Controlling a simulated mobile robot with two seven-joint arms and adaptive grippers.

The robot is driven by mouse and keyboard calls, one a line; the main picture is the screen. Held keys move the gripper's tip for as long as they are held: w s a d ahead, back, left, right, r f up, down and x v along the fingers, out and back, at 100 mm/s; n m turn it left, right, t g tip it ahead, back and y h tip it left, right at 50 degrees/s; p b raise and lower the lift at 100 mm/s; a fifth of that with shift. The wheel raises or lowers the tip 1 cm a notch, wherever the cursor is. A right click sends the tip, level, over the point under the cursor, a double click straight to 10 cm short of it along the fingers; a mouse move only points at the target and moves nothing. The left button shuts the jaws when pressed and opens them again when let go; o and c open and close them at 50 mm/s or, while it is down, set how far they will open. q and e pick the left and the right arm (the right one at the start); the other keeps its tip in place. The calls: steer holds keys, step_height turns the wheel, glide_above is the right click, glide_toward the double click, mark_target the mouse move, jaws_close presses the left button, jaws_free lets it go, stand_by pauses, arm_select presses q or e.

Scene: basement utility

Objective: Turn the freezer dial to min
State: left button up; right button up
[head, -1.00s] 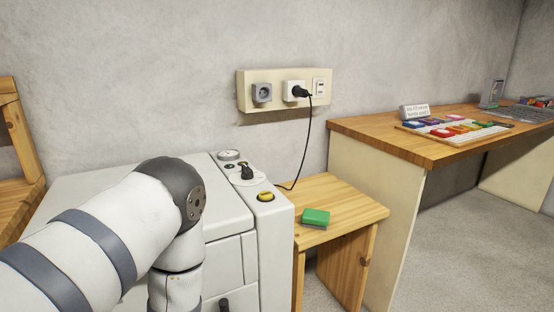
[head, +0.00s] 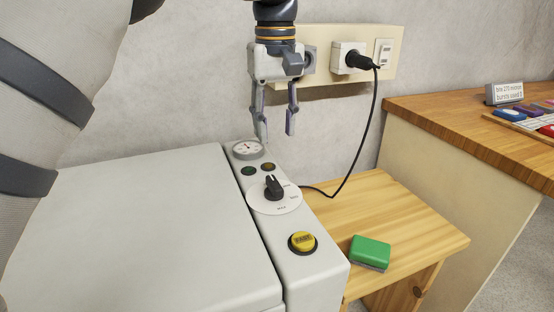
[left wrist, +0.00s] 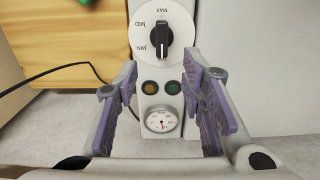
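The freezer dial (head: 281,200) is a white disc with a black knob (head: 274,187) on the freezer's top panel. My left gripper (head: 276,133) points down above the panel's far end, near the gauge, apart from the dial. Its two fingers are spread and empty, also in the left wrist view (left wrist: 163,76). My right gripper is not in view.
The panel also carries a round gauge (head: 248,149), two small lamps and a yellow button (head: 302,242). A wall socket strip (head: 405,50) holds a black plug with a hanging cord. A green block (head: 371,252) lies on a wooden stand (head: 410,214). The freezer lid (head: 150,220) is bare.

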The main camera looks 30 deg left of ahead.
mark_target(276, 184)
arm_select(q)
steer(key=f, duration=0.7)
steer(key=s+f, duration=0.1)
steer(key=f, duration=0.3)
steer(key=shift+d+f, duration=0.25)
steer(key=shift+f, duration=0.05)
jaws_close()
